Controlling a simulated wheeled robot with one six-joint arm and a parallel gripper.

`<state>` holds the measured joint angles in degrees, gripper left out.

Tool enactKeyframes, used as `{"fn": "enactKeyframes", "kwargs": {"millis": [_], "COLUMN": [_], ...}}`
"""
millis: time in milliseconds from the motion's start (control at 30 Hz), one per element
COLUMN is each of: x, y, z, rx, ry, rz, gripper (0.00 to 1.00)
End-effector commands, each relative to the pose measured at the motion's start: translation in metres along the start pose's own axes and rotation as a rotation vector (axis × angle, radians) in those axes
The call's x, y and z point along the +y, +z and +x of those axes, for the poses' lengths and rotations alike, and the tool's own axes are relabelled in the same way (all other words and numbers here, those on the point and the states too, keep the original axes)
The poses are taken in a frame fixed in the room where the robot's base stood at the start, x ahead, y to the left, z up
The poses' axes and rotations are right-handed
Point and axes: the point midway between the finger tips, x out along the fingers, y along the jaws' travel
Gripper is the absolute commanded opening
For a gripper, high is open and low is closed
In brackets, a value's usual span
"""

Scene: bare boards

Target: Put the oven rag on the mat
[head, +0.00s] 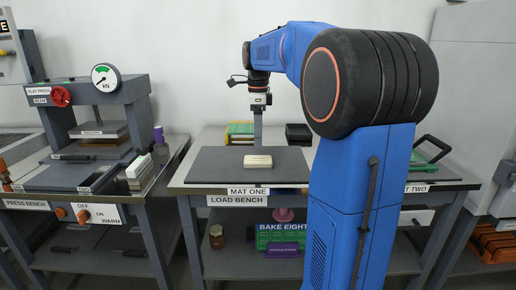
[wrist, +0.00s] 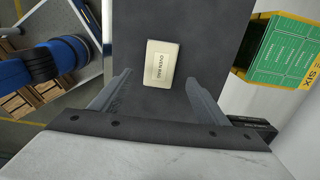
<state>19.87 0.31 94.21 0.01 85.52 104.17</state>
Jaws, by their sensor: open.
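The oven rag (head: 258,161) is a small cream block-like piece lying flat on the dark grey mat (head: 212,170) above the "MAT ONE" label. In the wrist view the rag (wrist: 161,62) shows its printed label and lies beyond my gripper (wrist: 158,78), roughly centred between the two fingers. My gripper (head: 258,143) is open and empty, pointing down above and just behind the rag in the head view. The fingers appear apart from the rag. A second mat area marked "TWO" (head: 418,188) is at the right, mostly hidden behind my arm.
A press (head: 90,130) stands on the left bench. A green item with a black handle (head: 428,158) sits at the right. The mat around the rag is clear.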

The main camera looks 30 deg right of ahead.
Motion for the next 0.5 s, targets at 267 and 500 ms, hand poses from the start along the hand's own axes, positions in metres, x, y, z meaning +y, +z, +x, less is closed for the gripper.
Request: {"fn": "enactKeyframes", "kwargs": {"millis": [267,500], "x": [-0.001,0.001], "y": [0.000,0.000], "z": [-0.035,-0.040], "rx": [0.000,0.000], "ry": [-0.002,0.000], "rz": [0.000,-0.003], "gripper": [0.69,0.69]}}
